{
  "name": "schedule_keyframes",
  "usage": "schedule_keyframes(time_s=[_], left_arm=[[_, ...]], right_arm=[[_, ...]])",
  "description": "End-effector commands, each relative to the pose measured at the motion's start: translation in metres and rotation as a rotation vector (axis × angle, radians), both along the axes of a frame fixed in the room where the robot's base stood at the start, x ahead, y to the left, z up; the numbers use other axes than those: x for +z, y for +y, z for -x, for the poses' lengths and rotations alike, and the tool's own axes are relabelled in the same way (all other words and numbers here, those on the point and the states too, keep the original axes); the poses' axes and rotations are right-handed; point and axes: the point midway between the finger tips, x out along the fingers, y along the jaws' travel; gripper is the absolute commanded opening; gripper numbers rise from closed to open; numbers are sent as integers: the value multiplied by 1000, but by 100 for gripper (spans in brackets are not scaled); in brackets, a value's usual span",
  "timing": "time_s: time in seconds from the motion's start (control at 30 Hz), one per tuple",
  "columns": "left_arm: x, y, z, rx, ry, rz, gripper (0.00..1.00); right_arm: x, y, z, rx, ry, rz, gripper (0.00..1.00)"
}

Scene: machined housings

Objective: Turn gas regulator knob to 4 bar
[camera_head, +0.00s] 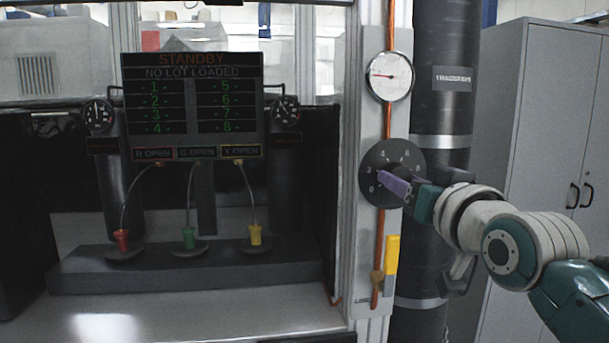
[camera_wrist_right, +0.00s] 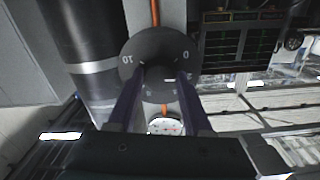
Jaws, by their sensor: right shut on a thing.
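The round dark dial plate (camera_head: 378,160) of the regulator is on the light post, with white numbers around its rim. It also shows in the wrist view (camera_wrist_right: 150,42), where 0 and 10 can be read. The dark knob (camera_wrist_right: 158,74) is at its centre, between the purple fingers of my right gripper (camera_wrist_right: 158,86). The gripper (camera_head: 390,183) is shut on the knob and hides much of it in the head view. The knob's exact setting cannot be read. The white pressure gauge (camera_head: 389,76) is above the dial; its needle points left. My left gripper is not in view.
An orange pipe (camera_head: 379,240) runs down the post, with a yellow tag (camera_head: 392,255) beside it. A black column (camera_head: 440,100) stands close behind my right arm, and a grey cabinet (camera_head: 545,110) is at the right. A status screen (camera_head: 193,107) hangs at the left.

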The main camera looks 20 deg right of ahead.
Motion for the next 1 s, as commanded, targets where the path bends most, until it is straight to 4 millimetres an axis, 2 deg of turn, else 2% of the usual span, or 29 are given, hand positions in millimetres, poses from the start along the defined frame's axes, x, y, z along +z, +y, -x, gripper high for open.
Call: schedule_keyframes(time_s=[0.5,1.0], left_arm=[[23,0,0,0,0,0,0],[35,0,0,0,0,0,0]], right_arm=[[2,1,0,0,-111,-472,0],[1,1,0,0,-211,-881,0]])
